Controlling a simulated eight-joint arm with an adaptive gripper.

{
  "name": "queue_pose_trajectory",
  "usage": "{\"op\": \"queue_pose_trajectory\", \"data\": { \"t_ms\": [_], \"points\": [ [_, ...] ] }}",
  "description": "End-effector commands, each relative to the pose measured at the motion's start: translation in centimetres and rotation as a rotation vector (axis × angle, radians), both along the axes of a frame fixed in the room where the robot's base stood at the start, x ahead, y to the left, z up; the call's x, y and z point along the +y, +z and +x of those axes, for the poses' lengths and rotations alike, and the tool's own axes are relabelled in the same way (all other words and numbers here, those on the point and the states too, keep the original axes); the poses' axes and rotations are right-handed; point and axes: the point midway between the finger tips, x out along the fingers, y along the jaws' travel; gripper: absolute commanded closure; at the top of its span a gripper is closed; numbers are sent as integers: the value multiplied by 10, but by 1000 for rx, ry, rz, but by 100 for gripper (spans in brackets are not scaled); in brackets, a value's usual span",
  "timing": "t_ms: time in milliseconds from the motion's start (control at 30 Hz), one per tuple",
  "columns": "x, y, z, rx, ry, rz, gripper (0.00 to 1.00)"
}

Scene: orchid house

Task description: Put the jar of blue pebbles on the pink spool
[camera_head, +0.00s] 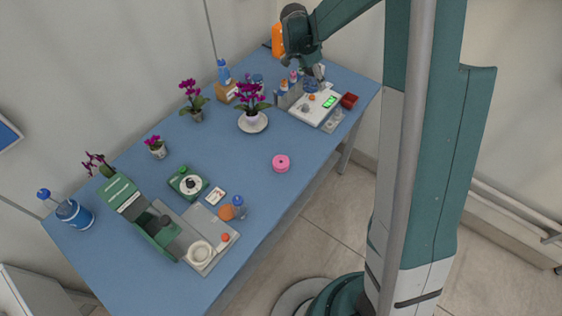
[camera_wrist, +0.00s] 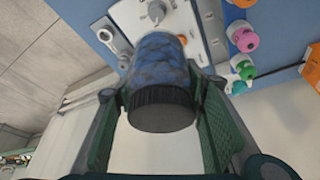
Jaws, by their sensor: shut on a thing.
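The jar of blue pebbles (camera_wrist: 160,62), with a dark ribbed lid, is between the two green fingers of my gripper (camera_wrist: 160,98) in the wrist view. My gripper is shut on it. In the head view my gripper (camera_head: 318,72) is at the far end of the table, and the jar (camera_head: 310,85) shows small and partly hidden below it, over the white scale. I cannot tell how high the jar is above the scale. The pink spool (camera_head: 281,163), a short round disc with a dark centre hole, lies on the blue table near its right edge, well apart from my gripper.
The white scale (camera_head: 306,108) with a green display stands under the gripper. A potted orchid (camera_head: 252,100) on a white saucer (camera_head: 262,126) stands further left. The table around the spool is clear.

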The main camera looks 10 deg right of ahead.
Motion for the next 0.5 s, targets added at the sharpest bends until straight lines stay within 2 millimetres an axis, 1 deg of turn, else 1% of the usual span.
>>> {"op": "queue_pose_trajectory", "data": {
  "t_ms": [33,200,367,500],
  "points": [
    [14,1,-12,0,10,0,79],
    [50,4,-51,-2,26,0,79],
    [80,6,-89,-5,42,1,79],
    [104,6,-124,-7,57,1,79]
  ]
}}
